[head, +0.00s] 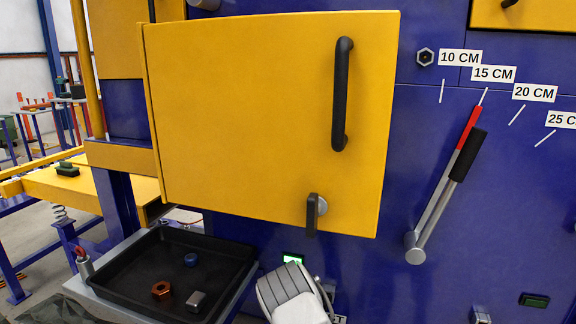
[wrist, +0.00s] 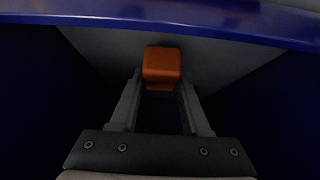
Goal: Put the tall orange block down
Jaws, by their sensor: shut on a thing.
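The orange block (wrist: 162,65) shows in the wrist view, between the tips of my gripper's two fingers. My gripper (wrist: 160,88) is shut on it. I see mostly one squarish face of the block, so its full height is hidden. A grey surface lies beyond the block, with blue walls or panels around it. I cannot tell whether the block touches the grey surface. In the head view neither the block nor my fingers can be made out.
A yellow door (head: 250,110) with a black handle (head: 341,95) stands in front of the blue machine. A lever with a red part (head: 467,127) is by the centimetre labels. A black tray (head: 130,281) at lower left holds an orange nut (head: 161,289) and small parts.

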